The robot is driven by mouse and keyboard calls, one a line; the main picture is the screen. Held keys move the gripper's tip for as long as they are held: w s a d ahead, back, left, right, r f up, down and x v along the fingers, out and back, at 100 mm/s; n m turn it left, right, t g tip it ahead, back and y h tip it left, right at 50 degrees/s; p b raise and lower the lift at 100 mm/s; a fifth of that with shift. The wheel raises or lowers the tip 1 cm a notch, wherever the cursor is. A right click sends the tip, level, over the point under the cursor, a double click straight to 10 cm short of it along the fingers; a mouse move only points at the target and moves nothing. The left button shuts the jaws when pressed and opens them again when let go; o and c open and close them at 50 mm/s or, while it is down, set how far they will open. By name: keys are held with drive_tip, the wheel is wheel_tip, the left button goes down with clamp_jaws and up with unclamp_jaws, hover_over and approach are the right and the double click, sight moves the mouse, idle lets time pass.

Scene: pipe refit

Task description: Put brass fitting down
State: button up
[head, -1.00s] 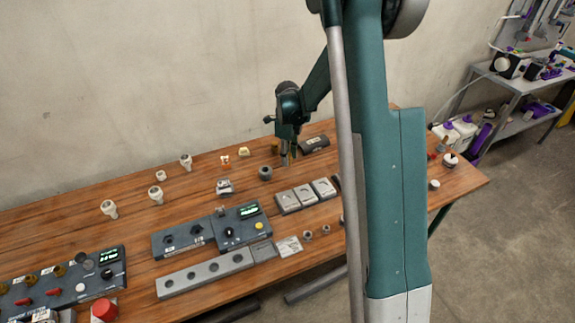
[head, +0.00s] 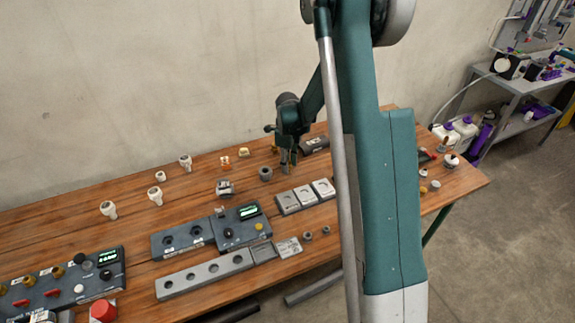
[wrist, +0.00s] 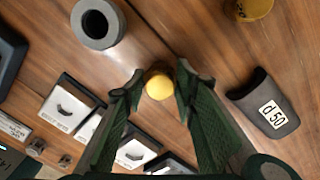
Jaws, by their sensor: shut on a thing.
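My gripper (head: 287,168) is low over the wooden table, just right of a grey ring (head: 265,174). In the wrist view my gripper (wrist: 160,72) is shut on the brass fitting (wrist: 158,88), a small yellow round piece seen end-on between the fingertips. In the head view the fingers mostly hide the fitting. I cannot tell whether its lower end touches the table.
The grey ring also shows in the wrist view (wrist: 98,22). A dark curved piece marked "d 50" (wrist: 265,105) lies to the right. Another brass-coloured piece (wrist: 250,8) is at the top. Grey plates (head: 289,204) and a control box (head: 238,228) lie nearer the front.

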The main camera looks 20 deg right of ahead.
drive_tip(key=shift+f, duration=0.1)
drive_tip(key=o, duration=0.9)
wheel_tip(320, 180, up, 12)
drive_tip(key=shift+r+p, duration=0.15)
drive_tip(key=shift+p, duration=0.55)
idle(0.4)
